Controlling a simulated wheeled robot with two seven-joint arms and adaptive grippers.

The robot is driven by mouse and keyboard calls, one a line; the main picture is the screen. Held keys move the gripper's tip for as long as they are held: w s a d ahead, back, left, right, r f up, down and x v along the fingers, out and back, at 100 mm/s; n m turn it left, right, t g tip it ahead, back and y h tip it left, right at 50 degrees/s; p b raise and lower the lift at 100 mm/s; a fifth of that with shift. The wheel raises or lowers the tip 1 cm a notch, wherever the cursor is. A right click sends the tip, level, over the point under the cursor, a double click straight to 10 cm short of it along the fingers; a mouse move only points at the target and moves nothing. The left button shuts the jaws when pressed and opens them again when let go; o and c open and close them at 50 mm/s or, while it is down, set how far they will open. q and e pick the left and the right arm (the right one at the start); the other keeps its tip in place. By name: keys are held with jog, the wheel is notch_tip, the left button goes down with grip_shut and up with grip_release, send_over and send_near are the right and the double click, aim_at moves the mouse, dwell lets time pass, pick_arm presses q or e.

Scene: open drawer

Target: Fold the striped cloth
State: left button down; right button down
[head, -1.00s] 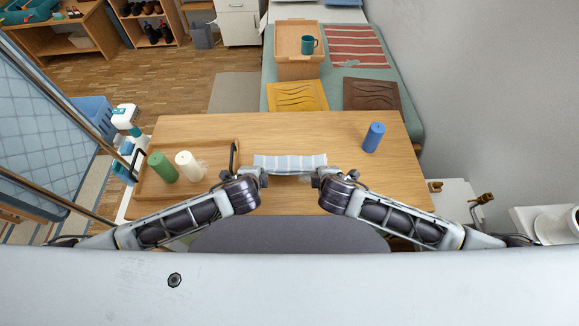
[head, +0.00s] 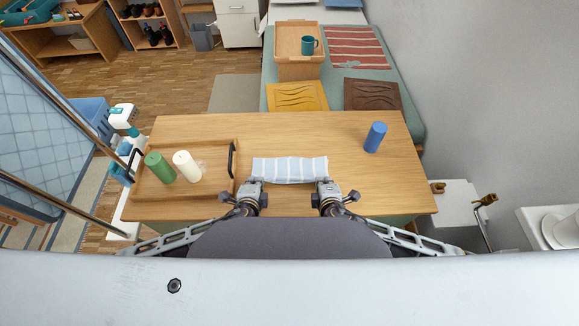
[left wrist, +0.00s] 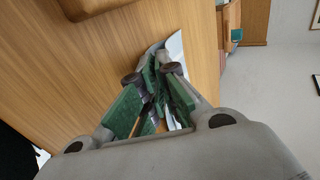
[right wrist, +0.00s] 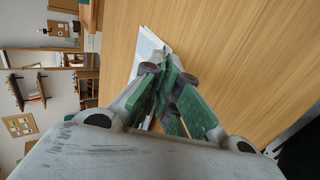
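The striped cloth (head: 290,168), pale blue with white stripes, lies as a wide, short strip near the front middle of the wooden table. My left gripper (head: 256,183) is at its near left corner and my right gripper (head: 324,183) at its near right corner. In the left wrist view the fingers (left wrist: 151,74) are close together with the pale cloth (left wrist: 175,46) at their tips. In the right wrist view the fingers (right wrist: 166,74) look closed on the cloth's edge (right wrist: 147,48). The exact pinch is partly hidden by the fingers.
A wooden tray (head: 221,192) with a green cylinder (head: 160,168) and a white cylinder (head: 187,166) stands on the table's left. A blue cylinder (head: 375,137) stands at the back right. The table (head: 300,130) behind the cloth is clear.

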dwell(0.3)
pick_arm(q)
jog(key=c, duration=1.4)
grip_release()
pick_arm(e)
jog(key=c, duration=1.4)
grip_release()
pick_arm(q)
jog(key=shift+o, duration=0.2)
pick_arm(e)
jog(key=shift+o, duration=0.2)
